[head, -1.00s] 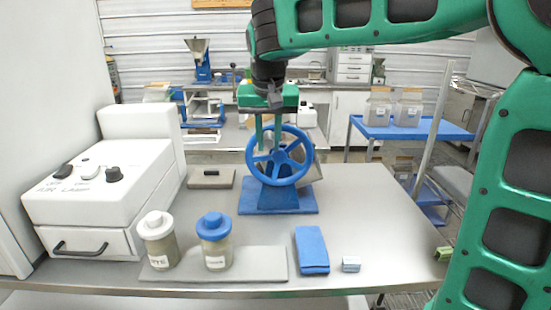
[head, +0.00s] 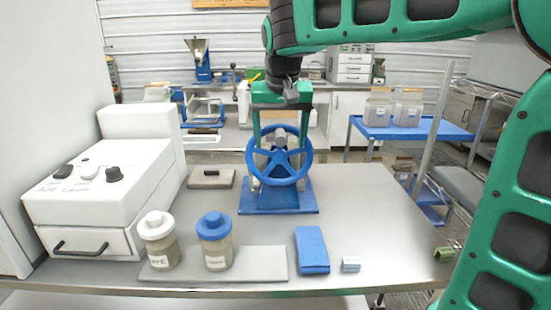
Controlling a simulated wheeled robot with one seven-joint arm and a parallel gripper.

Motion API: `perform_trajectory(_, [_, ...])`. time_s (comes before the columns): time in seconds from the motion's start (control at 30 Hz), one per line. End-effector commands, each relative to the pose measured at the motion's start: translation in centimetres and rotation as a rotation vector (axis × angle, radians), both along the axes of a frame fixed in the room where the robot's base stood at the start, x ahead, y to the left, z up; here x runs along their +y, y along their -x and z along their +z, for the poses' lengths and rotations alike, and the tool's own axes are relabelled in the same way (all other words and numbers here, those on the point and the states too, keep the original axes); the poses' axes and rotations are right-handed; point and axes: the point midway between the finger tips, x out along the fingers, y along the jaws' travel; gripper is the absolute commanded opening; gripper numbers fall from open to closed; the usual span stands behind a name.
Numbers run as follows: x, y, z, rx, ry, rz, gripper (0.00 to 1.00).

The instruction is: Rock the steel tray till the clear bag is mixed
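A blue spoked wheel (head: 280,182) stands upright on a blue base (head: 278,202) in the middle of the grey bench. My gripper (head: 282,142) points down over the wheel's upper part. Its two green fingers are wide apart, one toward each side of the wheel. I see nothing clamped between them, and I cannot tell whether they touch the wheel. A grey rounded part (head: 279,133) shows between the fingers. I cannot clearly make out the steel tray or the clear bag; the wheel and fingers cover what lies behind.
A white-lidded jar (head: 160,250) and a blue-lidded jar (head: 215,255) stand on a grey mat (head: 262,262) at the front. A folded blue cloth (head: 312,250) and small block (head: 351,264) lie right of them. A white switch box (head: 105,185) fills the left.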

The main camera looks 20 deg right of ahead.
Motion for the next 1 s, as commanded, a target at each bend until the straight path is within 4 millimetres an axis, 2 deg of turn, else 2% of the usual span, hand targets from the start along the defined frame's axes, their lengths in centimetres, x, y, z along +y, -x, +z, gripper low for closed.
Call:
perform_trajectory(0.37, [0.0,0.0,0.2,-0.001,0.0,-0.001,0.86])
perform_trajectory(1.0, [0.0,-0.1,5.6,-0.001,-0.001,-0.001,0.86])
